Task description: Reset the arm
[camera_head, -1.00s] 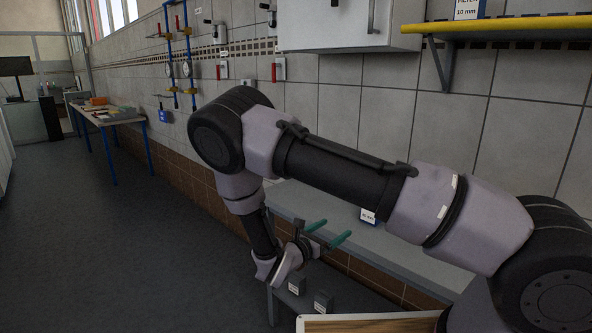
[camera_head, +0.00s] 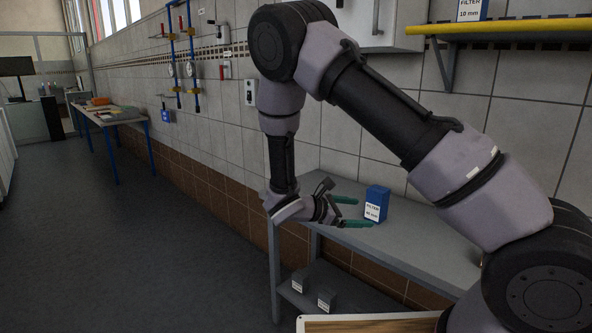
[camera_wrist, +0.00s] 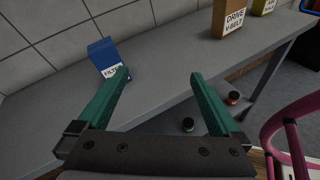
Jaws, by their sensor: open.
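My gripper (camera_head: 352,211) is open and empty, with its two green fingers spread and pointing right in the head view. In the wrist view my gripper (camera_wrist: 160,82) shows both fingers apart with nothing held between them. In the head view it is above the left part of the grey bench, just left of a blue box labelled FILTER (camera_head: 376,203). The blue box also shows in the wrist view (camera_wrist: 104,53), standing upright on the bench beyond the left fingertip. It is not between the fingers.
The grey bench (camera_head: 430,240) runs along the tiled wall, with small grey blocks (camera_head: 326,299) on its lower shelf. A yellow-edged shelf (camera_head: 510,26) and a white cabinet hang above. The floor at left is clear.

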